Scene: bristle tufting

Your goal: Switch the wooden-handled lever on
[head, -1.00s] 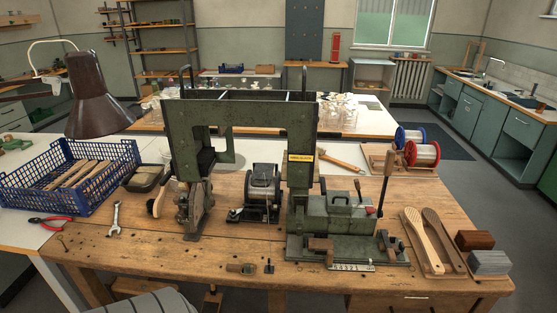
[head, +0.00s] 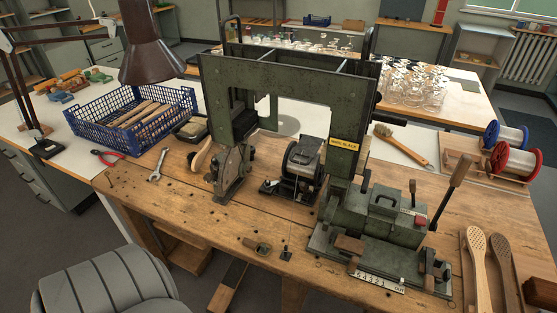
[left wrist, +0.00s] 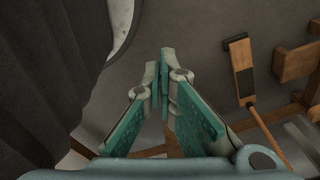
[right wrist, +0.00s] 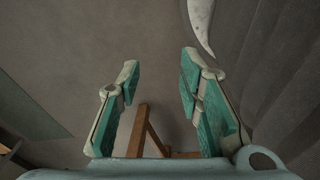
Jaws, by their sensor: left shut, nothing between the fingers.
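A lever with a long wooden handle (head: 455,185) stands up at the right side of the green machine (head: 280,90) on the wooden workbench. In the head view it leans a little to the right. My right gripper (right wrist: 159,65) is open and empty in the right wrist view. Neither gripper shows in the head view, and both appear away from the lever.
A grey padded chair (head: 110,285) stands in front of the bench at the left. Two brush bodies (head: 476,265) lie right of the machine, near red and blue wire spools (head: 515,158). A blue crate (head: 130,115) and lamp (head: 150,45) are at the left.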

